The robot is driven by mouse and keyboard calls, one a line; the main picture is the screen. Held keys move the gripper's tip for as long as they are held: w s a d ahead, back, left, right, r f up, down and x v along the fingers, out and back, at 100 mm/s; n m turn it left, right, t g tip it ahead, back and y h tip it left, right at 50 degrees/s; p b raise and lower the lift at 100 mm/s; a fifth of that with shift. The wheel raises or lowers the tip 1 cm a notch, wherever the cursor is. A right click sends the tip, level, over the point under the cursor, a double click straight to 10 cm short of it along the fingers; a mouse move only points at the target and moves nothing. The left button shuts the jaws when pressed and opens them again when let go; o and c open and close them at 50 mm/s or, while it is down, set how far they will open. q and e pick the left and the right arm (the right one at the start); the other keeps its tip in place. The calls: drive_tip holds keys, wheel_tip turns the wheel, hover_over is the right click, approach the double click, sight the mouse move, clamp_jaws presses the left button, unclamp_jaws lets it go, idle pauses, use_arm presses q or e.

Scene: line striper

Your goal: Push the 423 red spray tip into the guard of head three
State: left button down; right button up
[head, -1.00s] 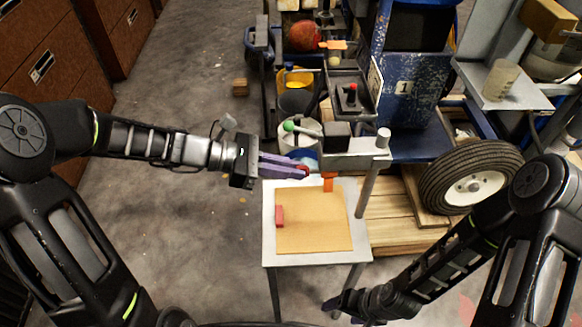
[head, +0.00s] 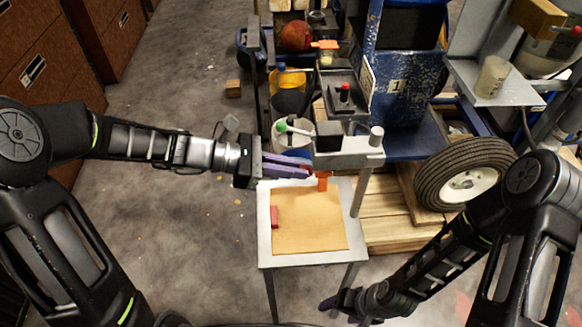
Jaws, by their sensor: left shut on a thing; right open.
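My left gripper (head: 308,167), with purple fingers, reaches in from the left, shut on the small red spray tip (head: 315,174). Only a sliver of the tip shows at the fingertips. The orange guard (head: 322,184) hangs under the grey bar (head: 350,153), just right of and slightly below the fingertips. I cannot tell whether the tip touches the guard or is inside it. My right gripper (head: 328,304) is open and low at the bottom, right of the small table's legs, away from the guard.
A small table (head: 265,245) with a tan mat (head: 310,235) stands below the guard; a red block (head: 275,217) lies on the mat's left side. The blue machine (head: 405,110), a green-knobbed lever (head: 283,126) and a tyre (head: 435,180) crowd the back and right.

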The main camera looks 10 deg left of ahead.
use_arm(q)
drive_tip(key=shift+d, duration=0.2)
drive_tip(key=c, duration=1.5)
unclamp_jaws()
drive_tip(key=shift+o, duration=0.6)
drive_tip(key=shift+o, duration=1.3)
drive_tip(key=p+v, duration=0.4)
drive_tip(key=v, duration=0.3)
